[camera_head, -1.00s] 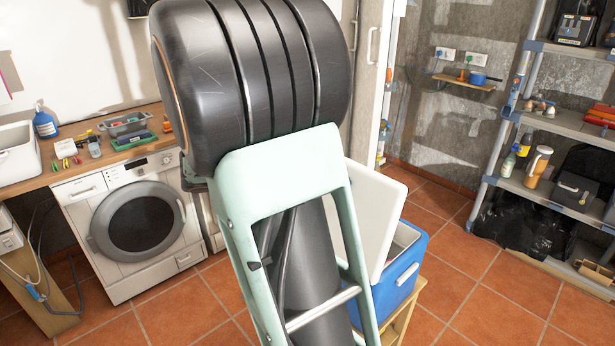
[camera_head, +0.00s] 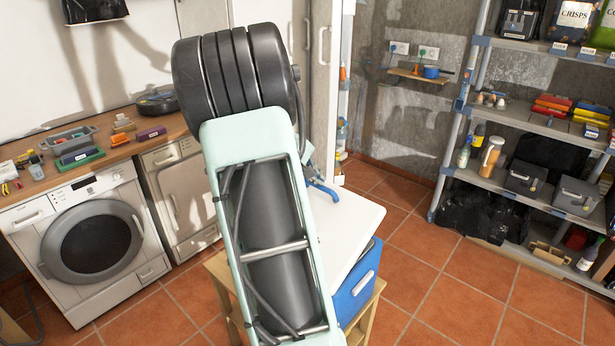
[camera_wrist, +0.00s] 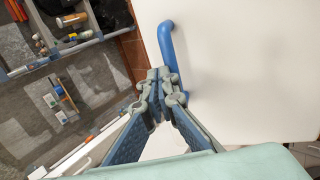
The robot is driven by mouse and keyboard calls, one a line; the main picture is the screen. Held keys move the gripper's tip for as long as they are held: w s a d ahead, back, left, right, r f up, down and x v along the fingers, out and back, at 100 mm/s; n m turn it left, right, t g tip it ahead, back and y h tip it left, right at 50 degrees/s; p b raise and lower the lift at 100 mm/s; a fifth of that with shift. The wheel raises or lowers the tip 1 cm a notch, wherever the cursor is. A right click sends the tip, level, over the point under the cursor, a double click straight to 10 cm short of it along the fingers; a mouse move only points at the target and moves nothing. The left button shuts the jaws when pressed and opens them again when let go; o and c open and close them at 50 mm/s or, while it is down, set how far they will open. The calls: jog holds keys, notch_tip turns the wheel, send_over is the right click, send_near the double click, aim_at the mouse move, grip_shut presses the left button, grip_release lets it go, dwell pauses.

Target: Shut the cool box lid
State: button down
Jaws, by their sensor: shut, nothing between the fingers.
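The cool box has a blue body (camera_head: 358,290) and a white lid (camera_head: 350,222). In the head view the lid lies over the top of the body and no open interior shows. My arm hides its left part, and I cannot tell whether it sits fully flush. A blue handle (camera_head: 322,189) shows at the lid's far edge; it also shows in the wrist view (camera_wrist: 168,48), against the white lid (camera_wrist: 235,70). My gripper (camera_wrist: 166,82) is shut and empty, with its fingertips close beside the handle; contact is unclear. In the head view my arm mostly hides the gripper.
The box stands on a wooden stool (camera_head: 368,318). A washing machine (camera_head: 90,240) and a wooden worktop (camera_head: 100,150) are at left. A metal shelf rack (camera_head: 450,130) with bottles and boxes is at right. Tiled floor (camera_head: 440,260) between box and rack is clear.

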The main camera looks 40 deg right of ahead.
jog(key=shift+y, duration=0.8)
jog(key=x, duration=1)
jog(key=shift+w+d+f, duration=0.1)
jog(key=shift+d, duration=0.45)
jog(key=shift+b+x, duration=0.4)
jog(key=shift+x, duration=0.6)
jog(key=shift+f, duration=0.1)
jog(key=shift+a, duration=0.1)
notch_tip(320, 180, up, 14)
jog(key=d+p, duration=0.1)
jog(key=d, duration=0.1)
jog(key=shift+w, duration=0.2)
jog(key=shift+d+f, duration=0.1)
jog(key=shift+d, duration=0.05)
